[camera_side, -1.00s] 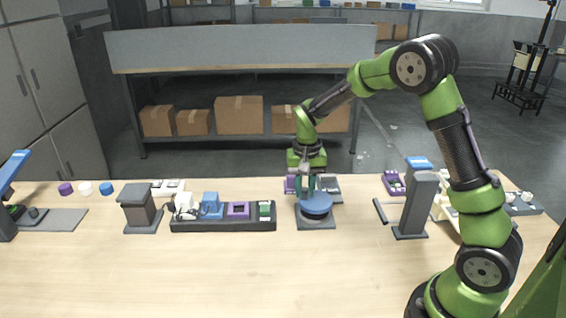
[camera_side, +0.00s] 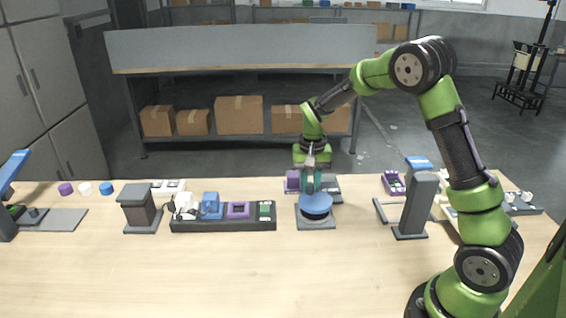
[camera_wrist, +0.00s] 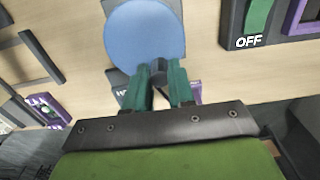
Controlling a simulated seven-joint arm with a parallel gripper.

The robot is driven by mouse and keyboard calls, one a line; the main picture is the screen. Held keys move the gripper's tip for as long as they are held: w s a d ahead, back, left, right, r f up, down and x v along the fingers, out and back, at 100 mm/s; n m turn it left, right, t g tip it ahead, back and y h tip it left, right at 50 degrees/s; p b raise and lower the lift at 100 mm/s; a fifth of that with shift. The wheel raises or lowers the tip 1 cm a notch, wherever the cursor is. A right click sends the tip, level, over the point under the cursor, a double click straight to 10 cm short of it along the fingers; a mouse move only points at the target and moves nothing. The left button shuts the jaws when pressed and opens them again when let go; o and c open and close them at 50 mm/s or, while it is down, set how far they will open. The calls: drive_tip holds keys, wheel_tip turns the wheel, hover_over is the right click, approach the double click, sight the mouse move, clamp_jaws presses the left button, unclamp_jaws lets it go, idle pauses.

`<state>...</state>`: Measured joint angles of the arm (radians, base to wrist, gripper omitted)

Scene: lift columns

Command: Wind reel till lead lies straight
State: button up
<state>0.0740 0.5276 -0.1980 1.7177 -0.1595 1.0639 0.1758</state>
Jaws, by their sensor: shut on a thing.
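The reel (camera_side: 316,205) is a blue disc on a square grey base (camera_side: 316,224), near the middle of the table. In the wrist view the disc (camera_wrist: 145,35) fills the top centre. A dark grey knob (camera_wrist: 158,70) stands at its rim. My gripper (camera_side: 313,184) reaches down to the reel from behind. Its teal fingers (camera_wrist: 160,85) stand on both sides of the knob and are shut on it. No lead can be clearly made out; a thin dark cord (camera_side: 171,205) shows beside a white piece on the black strip, but I cannot tell if it is the lead.
Left of the reel is a black strip (camera_side: 222,224) with blue, purple and green parts. A short grey column (camera_side: 139,210) stands further left, a taller one (camera_side: 416,205) right. Thin grey bars (camera_side: 381,211) lie beside the tall one. The front table is clear.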

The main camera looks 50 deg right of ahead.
sight(312, 200)
drive_tip(key=o, duration=0.7)
drive_tip(key=shift+r, duration=3.05)
drive_tip(key=shift+f, duration=0.1)
drive_tip(key=shift+s+a+n, duration=0.4)
drive_tip(key=shift+s+a, duration=0.5)
drive_tip(key=shift+s, duration=0.2)
drive_tip(key=s+a+r+n+t, duration=0.1)
drive_tip(key=s+a+r+t, duration=0.1)
drive_tip(key=s, duration=0.3)
drive_tip(key=s+a+r+n+t+y, duration=0.1)
drive_tip(key=s+a+r+t, duration=0.1)
drive_tip(key=s+a+r, duration=0.3)
drive_tip(key=s+a+r+n+t+y, duration=0.1)
drive_tip(key=s+a+r+n+t, duration=0.1)
drive_tip(key=s, duration=0.5)
drive_tip(key=shift+a+r+t, duration=0.6)
drive_tip(key=shift+a+r, duration=0.55)
drive_tip(key=shift+r, duration=0.1)
